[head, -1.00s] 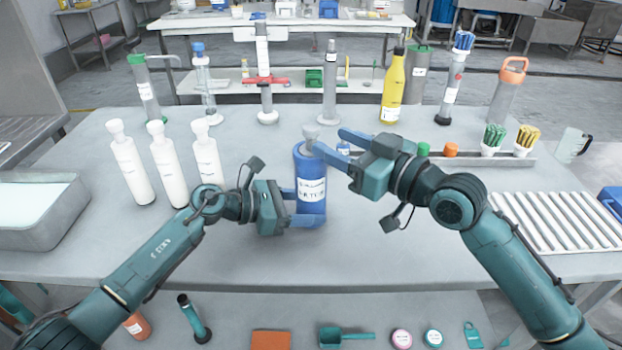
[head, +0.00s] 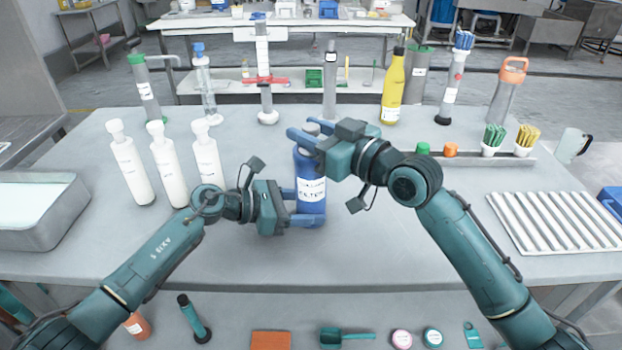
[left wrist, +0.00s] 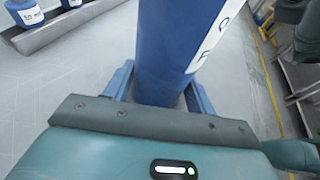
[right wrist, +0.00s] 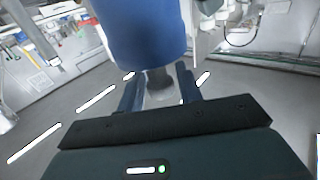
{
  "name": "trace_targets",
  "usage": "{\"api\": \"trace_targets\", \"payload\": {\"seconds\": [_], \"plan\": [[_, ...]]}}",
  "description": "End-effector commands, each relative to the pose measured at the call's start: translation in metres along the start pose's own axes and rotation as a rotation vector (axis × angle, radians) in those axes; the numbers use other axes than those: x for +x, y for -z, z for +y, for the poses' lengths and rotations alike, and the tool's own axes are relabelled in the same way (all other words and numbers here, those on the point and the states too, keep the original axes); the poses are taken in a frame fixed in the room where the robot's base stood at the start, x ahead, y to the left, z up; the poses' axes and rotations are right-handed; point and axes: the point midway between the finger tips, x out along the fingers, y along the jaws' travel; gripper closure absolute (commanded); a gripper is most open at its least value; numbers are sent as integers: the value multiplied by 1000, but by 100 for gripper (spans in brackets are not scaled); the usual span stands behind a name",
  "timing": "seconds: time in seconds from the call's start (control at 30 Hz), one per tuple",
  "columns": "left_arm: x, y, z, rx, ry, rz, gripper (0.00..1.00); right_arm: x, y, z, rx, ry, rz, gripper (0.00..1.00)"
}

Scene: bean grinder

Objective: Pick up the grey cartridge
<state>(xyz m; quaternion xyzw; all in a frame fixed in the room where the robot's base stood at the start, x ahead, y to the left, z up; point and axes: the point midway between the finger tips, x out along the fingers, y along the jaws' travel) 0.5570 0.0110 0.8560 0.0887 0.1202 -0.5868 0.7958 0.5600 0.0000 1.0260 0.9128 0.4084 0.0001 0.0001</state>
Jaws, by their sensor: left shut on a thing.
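A blue bottle (head: 310,190) with a white label and a pale grey cap (head: 313,128) stands upright at the table's middle. My left gripper (head: 294,208) is shut around its lower body; the bottle also fills the left wrist view (left wrist: 170,50). My right gripper (head: 308,137) is at the bottle's top, its fingers apart on either side of the cap, which shows between them in the right wrist view (right wrist: 160,80). A plain grey cylinder (head: 330,85) with a dark top stands at the back; I cannot tell if it is the grey cartridge. Neither gripper touches it.
Three white bottles (head: 168,165) stand left of the blue bottle. A red-handled cylinder (head: 264,95), a yellow bottle (head: 393,85) and other tubes line the back. A metal tray (head: 45,235) is left, a ribbed white rack (head: 555,222) right. The front middle is clear.

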Motion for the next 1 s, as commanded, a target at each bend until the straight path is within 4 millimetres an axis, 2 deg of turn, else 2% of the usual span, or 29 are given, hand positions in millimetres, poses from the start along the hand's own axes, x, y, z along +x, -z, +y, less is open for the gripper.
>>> {"api": "trace_targets", "payload": {"seconds": [0.03, 0.37, 0.67, 0.77, 0.87, 1.0], "plan": [[0, 1, 0, 0, 0, 1, 57, 0, 0, 0, 0, 0, 0, 69], [0, 1, 0, 0, 0, 1, 57, 0, 0, 0, 0, 0, 0, 96], [0, 1, 0, 0, 0, 1, 57, 0, 6, 0, -1, 0, 2, 96], [0, 1, 0, 0, 0, 1, 57, 0, 20, 0, -4, 1, 6, 96], [0, 1, 0, 0, 0, 2, 57, 0, 42, 0, -6, 1, 10, 96], [0, 1, 0, -1, 1, 2, 57, 0, 82, 0, -8, 1, 11, 96]]}}
